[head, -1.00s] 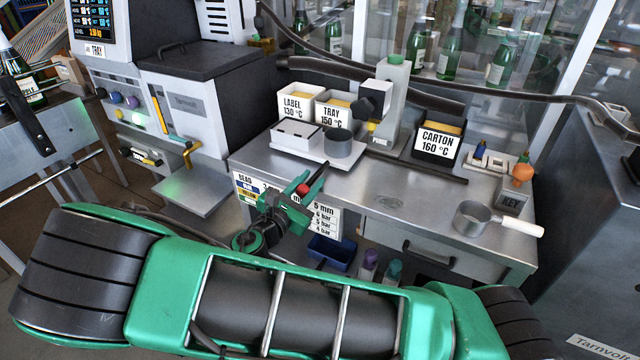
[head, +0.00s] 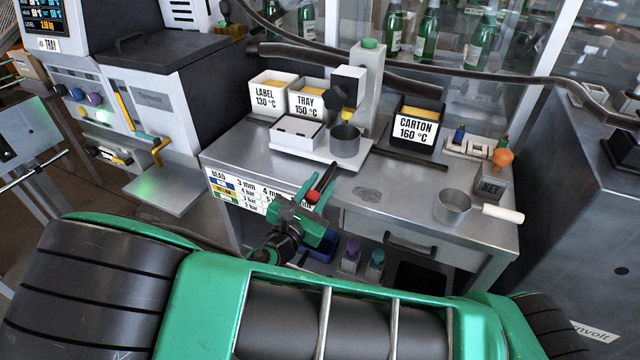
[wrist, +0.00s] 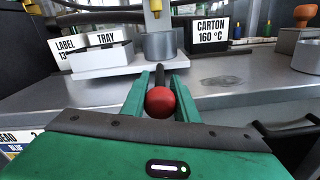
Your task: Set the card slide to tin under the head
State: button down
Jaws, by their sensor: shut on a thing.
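The white slide plate (head: 318,154) lies on the steel bench. My gripper (head: 313,200) is at the bench's front edge, shut on the red ball knob (wrist: 161,103), from which a dark rod runs towards the slide. In the wrist view the tin (wrist: 160,46) stands straight beyond the knob.
Label and tray bins (head: 306,99) stand behind the slide, and a black carton bin (head: 416,122) stands behind right. A saucepan (head: 452,207) and an orange-handled stamp (head: 502,158) are at the right. The bench between the slide and saucepan is mostly clear.

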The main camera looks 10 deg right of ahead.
aim_at(309, 201)
jog(key=shift+a, duration=0.2)
jog(key=c, duration=1.4)
grip_release()
jog(key=shift+s, duration=0.1)
jog(key=v, duration=1)
jog(key=shift+s+a, duration=0.15)
jog(key=shift+s, duration=0.1)
